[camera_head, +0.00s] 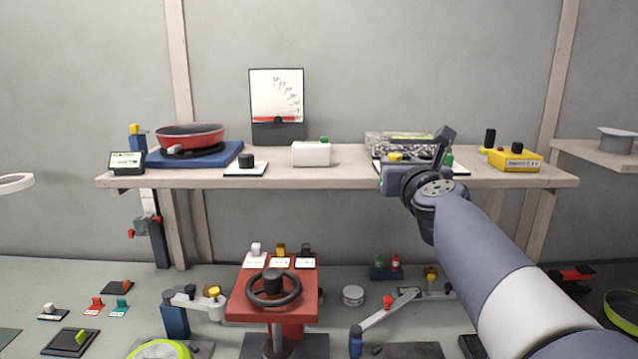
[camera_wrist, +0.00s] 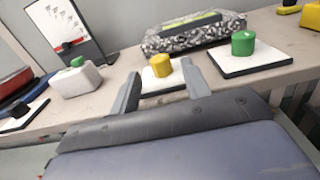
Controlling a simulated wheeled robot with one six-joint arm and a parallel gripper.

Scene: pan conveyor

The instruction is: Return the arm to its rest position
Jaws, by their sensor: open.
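My arm (camera_head: 495,270) reaches from the lower right up to the shelf. My gripper (camera_wrist: 162,92) is open in the wrist view, with its two grey fingers apart and nothing between them. A yellow knob (camera_wrist: 160,65) on a white plate stands just beyond the fingertips, apart from them as far as I can tell. A green knob (camera_wrist: 243,43) on another white plate stands to its right. In the head view my gripper (camera_head: 425,155) is in front of the shelf's right part and hides some of what stands there.
The shelf (camera_head: 340,178) carries a red pan (camera_head: 190,136), a white box (camera_head: 311,154), a patterned tray (camera_head: 400,140) and a yellow box (camera_head: 515,160). A red stand with a black wheel (camera_head: 273,287) is below. A bare wall lies behind the shelf.

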